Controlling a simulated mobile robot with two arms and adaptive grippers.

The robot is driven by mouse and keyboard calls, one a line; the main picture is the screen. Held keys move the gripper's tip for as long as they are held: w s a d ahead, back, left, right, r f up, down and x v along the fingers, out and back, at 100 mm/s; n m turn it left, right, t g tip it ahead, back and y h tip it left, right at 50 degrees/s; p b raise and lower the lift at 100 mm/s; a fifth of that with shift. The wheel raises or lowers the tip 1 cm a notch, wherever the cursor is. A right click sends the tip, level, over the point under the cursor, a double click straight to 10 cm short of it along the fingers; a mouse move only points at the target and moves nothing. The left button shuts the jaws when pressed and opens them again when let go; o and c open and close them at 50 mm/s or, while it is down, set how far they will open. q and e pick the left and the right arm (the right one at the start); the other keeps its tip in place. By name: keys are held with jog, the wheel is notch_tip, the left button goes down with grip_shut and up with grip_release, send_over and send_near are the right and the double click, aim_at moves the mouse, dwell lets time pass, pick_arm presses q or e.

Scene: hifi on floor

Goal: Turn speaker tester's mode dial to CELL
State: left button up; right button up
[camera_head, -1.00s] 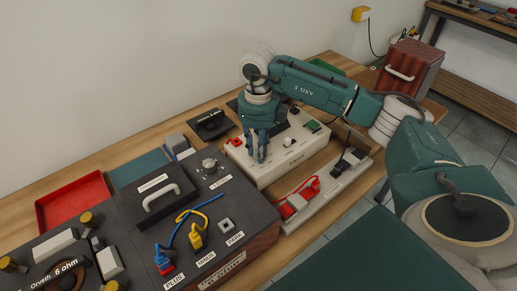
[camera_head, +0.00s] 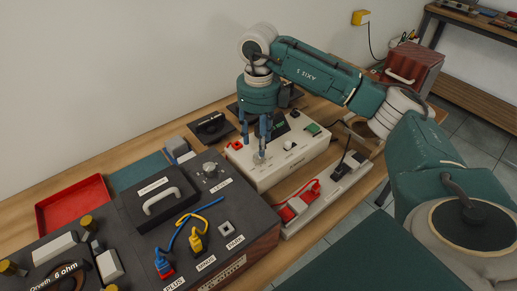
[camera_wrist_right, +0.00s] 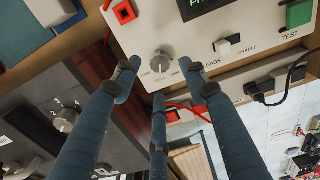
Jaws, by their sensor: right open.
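The cream tester box (camera_head: 290,160) stands on the bench right of the large dark box. Its grey mode dial (camera_head: 259,157) is on the near left part of the top and shows clearly in the wrist view (camera_wrist_right: 160,62). Small lettering lies around the dial; I cannot read all of it or tell the pointer's setting. My right gripper (camera_head: 255,141) hangs above the dial, fingers pointing down. In the wrist view its three blue fingers (camera_wrist_right: 160,77) are spread, with nothing between them. The dial appears beyond the tips, apart from them. My left gripper is not in view.
A red socket (camera_head: 236,145), a white switch (camera_head: 290,143) and a green button (camera_head: 312,128) are on the tester. A white power strip (camera_head: 325,190) with red and black plugs lies in front. The dark box (camera_head: 140,215) with its own knob stands left.

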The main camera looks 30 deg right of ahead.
notch_tip(320, 180, up, 7)
jog(key=shift+f, duration=0.2)
dwell(0.5)
